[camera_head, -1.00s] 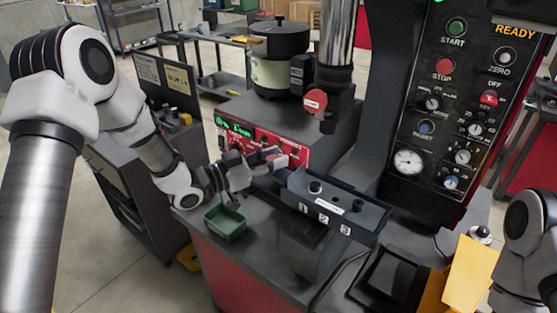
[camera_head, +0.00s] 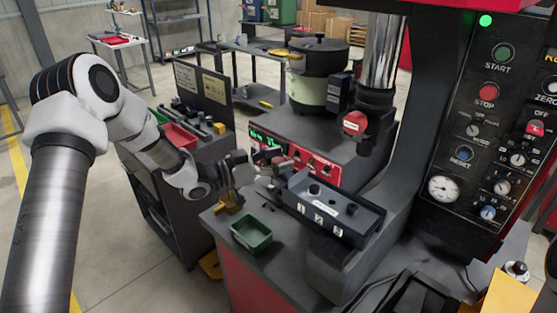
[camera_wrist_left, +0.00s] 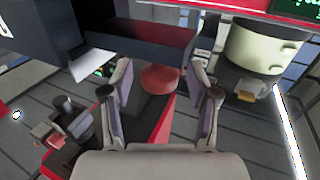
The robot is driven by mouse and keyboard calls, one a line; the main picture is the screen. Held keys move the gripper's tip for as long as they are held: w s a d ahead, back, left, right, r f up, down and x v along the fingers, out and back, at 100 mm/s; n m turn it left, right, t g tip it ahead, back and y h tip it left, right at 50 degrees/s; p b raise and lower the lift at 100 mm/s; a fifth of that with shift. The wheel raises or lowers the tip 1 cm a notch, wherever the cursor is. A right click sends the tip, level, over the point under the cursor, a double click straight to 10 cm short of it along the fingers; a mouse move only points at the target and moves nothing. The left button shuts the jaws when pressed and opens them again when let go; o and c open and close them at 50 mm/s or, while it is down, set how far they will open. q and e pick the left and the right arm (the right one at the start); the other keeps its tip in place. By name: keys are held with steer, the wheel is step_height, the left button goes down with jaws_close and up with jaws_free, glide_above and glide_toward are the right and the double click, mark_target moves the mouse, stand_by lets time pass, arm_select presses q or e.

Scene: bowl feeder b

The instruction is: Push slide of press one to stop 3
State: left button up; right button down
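The slide unit of the press (camera_head: 345,222) is a dark block with a white label and stop marks 1, 2 and 3 along its front. Black knobs stand on its top. My left gripper (camera_head: 258,170) is just off the block's left end, pointing toward it. In the left wrist view my left gripper (camera_wrist_left: 160,98) has its fingers wide apart. A round red knob (camera_wrist_left: 160,78) shows between and beyond them, below a dark block; contact is not visible. Which stop the slide is at cannot be told.
A green bin (camera_head: 251,232) sits on the bench in front of the gripper. A red-capped press column (camera_head: 355,122) hangs behind the slide unit. The control panel (camera_head: 490,130) stands at right. A bowl feeder (camera_head: 316,75) is at the back.

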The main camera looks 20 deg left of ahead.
arm_select(q)
steer(key=v, duration=1.2)
